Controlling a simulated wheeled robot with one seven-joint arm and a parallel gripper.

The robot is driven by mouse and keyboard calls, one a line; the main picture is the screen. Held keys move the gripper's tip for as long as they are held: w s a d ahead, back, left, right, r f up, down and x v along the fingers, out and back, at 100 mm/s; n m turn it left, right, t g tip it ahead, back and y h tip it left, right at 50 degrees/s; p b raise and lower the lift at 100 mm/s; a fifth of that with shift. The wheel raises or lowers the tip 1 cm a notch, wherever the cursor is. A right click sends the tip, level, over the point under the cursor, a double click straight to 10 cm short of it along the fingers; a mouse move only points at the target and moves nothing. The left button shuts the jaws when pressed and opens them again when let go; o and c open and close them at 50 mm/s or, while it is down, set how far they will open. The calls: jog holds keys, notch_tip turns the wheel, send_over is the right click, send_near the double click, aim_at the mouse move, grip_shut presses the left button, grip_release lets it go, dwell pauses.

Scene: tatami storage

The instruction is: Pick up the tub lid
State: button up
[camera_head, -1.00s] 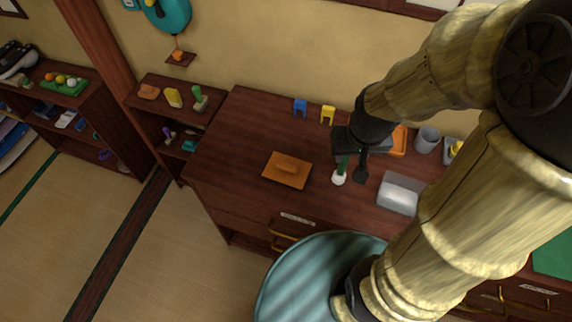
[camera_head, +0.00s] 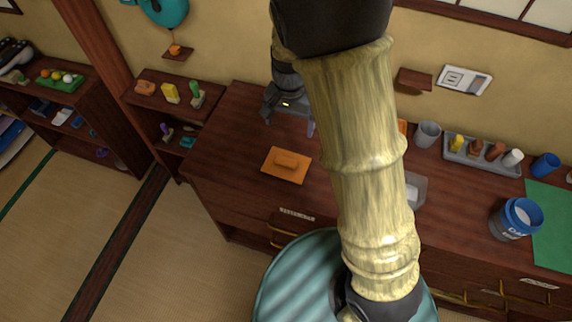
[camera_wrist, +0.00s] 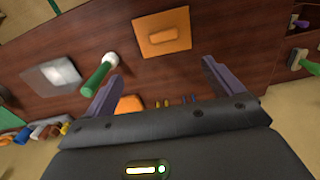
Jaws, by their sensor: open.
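The tub lid appears to be the flat orange square plate (camera_head: 273,173) with a raised bar handle, lying on the dark wooden desk left of my arm. It also shows in the wrist view at top centre (camera_wrist: 145,27). My gripper (camera_head: 290,119) is above the desk, behind the lid in the head view, partly hidden by my arm. In the wrist view its two purple fingers (camera_wrist: 162,72) are spread apart with nothing between them, and the lid lies beyond their tips, apart from them. An orange tub (camera_wrist: 130,103) shows partly behind the left finger.
A green-handled brush with a white end (camera_wrist: 98,74) lies near the left finger. A translucent tray (camera_wrist: 50,76) is farther left. A grey cup (camera_head: 428,133), a grey tray of small items (camera_head: 454,152) and a blue-rimmed tub (camera_head: 510,222) stand to the right. Desk around the lid is clear.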

dwell(0.3)
jog(key=p, duration=0.1)
send_over(287, 160)
jog(key=f, duration=1.1)
jog(key=shift+s+d+f, duration=0.2)
jog(key=shift+s+d, duration=0.05)
jog(key=shift+f, duration=0.4)
jog(key=shift+w+a+f, duration=0.1)
jog(key=shift+f+p, duration=0.3)
jog(key=shift+p, duration=0.1)
jog(key=shift+w+a+f+p, duration=0.1)
jog(key=shift+f+p, duration=0.1)
jog(key=shift+f, duration=0.55)
jog(key=shift+s+a+f+p, duration=0.1)
jog(key=shift+f+p, duration=0.15)
jog(key=shift+f, duration=0.45)
jog(key=shift+w+a+f+p, duration=0.1)
jog(key=shift+f+p, duration=0.1)
jog(key=shift+f, duration=0.55)
jog(key=shift+d, duration=0.1)
jog(key=c, duration=1.1)
